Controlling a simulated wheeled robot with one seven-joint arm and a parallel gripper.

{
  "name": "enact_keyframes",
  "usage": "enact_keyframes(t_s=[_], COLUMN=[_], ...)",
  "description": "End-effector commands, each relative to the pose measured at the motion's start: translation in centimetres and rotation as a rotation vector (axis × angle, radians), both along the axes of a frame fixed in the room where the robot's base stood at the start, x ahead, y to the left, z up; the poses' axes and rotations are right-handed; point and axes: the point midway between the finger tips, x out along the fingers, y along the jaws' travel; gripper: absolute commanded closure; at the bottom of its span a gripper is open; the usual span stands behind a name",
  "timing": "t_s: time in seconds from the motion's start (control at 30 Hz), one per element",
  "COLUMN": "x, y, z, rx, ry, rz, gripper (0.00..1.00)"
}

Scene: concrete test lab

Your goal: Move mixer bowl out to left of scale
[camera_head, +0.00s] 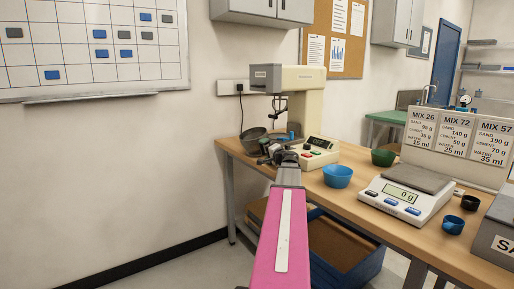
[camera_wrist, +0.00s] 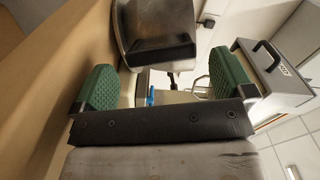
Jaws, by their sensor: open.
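The mixer bowl (camera_head: 252,136) is grey metal and stands at the left end of the bench, beside the mixer (camera_head: 313,79). In the wrist view a grey metal bowl with a dark band (camera_wrist: 150,22) lies just beyond my fingers. My gripper (camera_head: 275,147) is near the bowl's right side, partly hiding it and the mixer base. In the wrist view my gripper (camera_wrist: 161,78) has its green pads wide apart with nothing clamped between them. I cannot tell whether a pad touches the bowl. The scale (camera_head: 397,206) stands to the right, reads 0 g and has a bare plate.
A blue bowl (camera_head: 338,177) stands left of the scale, with a green bowl (camera_head: 384,158) behind. A black cup (camera_head: 470,203) and a blue cup (camera_head: 453,225) are right of the scale. A mix board (camera_head: 457,145) stands behind it.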

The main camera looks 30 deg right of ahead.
Motion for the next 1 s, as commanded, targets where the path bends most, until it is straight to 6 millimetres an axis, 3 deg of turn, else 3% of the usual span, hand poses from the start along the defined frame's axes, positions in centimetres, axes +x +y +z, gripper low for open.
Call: enact_keyframes(t_s=[0.3, 0.53, 0.57, 0.8, 0.83, 0.87, 1.0], x=[4.2, 4.3, 4.3, 4.2, 4.2, 4.2, 4.2], y=[0.2, 0.3, 0.3, 0.3, 0.3, 0.3, 0.3], z=[0.0, 0.0, 0.0, 0.0, 0.1, 0.1, 0.1], rx=[0.0, 0.0, 0.0, 0.0, 0.0, 0.0, 0.0], ry=[0.0, 0.0, 0.0, 0.0, -0.002, -0.002, -0.001], rz=[0.001, 0.0, 0.0, 0.0, 0.0, 0.0, -0.001], gripper=[0.0, 0.0, 0.03, 0.81, 0.81, 0.89, 0.89])
